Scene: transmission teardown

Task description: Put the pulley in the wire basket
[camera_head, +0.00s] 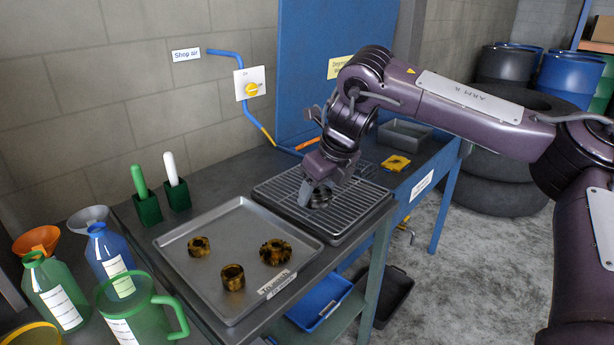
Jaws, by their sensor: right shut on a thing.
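My right gripper (326,170) points down over the slatted rack (284,197) and is shut on a dark grey, round metal part (319,199), which looks like the pulley. The part is low over the rack; I cannot tell whether it touches the slats. A small piece of wire mesh (367,169) shows just behind the gripper at the rack's far side and may be the wire basket; my gripper and arm hide part of it. My left gripper is not in view.
A grey tray (208,285) left of the rack holds a brown gear (275,252) and two brown ring-like parts (199,246). Green and blue jugs (60,290) crowd the bench's left end. A yellow item (396,163) and a grey bin (404,134) stand to the right.

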